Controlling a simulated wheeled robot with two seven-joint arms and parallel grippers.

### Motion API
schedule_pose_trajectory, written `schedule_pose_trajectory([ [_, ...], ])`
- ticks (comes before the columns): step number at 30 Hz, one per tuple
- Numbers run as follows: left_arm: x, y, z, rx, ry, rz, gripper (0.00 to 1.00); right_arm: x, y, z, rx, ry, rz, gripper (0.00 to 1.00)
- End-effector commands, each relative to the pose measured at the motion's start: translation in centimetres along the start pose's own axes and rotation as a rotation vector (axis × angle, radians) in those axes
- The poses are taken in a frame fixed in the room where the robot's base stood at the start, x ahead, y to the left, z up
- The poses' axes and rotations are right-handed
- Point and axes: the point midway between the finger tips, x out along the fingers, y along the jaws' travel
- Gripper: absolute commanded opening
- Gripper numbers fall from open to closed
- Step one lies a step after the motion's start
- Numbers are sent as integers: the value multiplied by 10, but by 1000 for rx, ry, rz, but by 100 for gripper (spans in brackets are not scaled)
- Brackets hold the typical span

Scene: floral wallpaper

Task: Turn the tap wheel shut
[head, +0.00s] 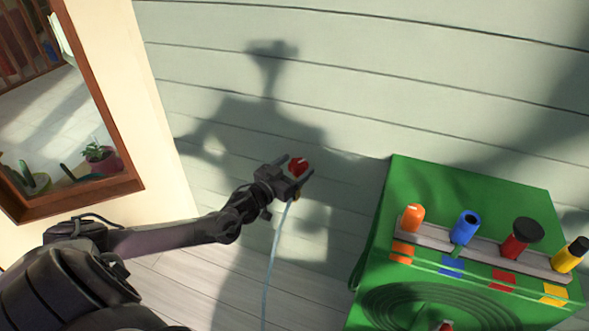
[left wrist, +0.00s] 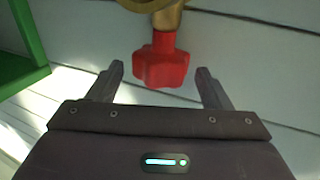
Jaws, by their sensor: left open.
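The red tap wheel (head: 298,167) is at the wall, at the tips of my left gripper (head: 297,174). In the left wrist view the wheel (left wrist: 162,62) is a red lobed knob below a brass tap body (left wrist: 163,15). My left gripper (left wrist: 160,82) is open, with one finger on each side of the wheel's lower part. Gaps show between the fingers and the wheel. In the head view the brass part is mostly hidden behind the gripper. A pale stream or hose (head: 276,255) runs down below the tap. My right gripper is not in view.
A green box or table (head: 480,185) stands to the right, holding a grey rack (head: 435,238) with orange, blue, red-black and yellow-black items. A window frame (head: 100,192) with potted plants is at the left. The wall around the tap is clear.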

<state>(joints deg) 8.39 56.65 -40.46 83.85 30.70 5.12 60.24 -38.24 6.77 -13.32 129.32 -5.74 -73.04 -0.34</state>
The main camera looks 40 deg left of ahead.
Motion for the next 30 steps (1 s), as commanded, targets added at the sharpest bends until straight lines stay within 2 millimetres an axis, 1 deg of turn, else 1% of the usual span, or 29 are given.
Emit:
schedule_pose_trajectory([
  [3,3,0,0,1,0,-1,73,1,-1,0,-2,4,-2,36],
  [9,3,0,0,1,-1,-1,73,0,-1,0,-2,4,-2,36],
  [18,3,0,0,1,0,-1,33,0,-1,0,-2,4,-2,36],
  [19,3,0,0,1,0,-1,30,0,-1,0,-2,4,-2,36],
  [20,3,0,0,1,0,-1,28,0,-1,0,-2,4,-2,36],
  [26,3,-1,0,2,0,14,28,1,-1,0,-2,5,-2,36],
  [30,2,-2,0,2,0,57,28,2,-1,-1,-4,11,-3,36],
])
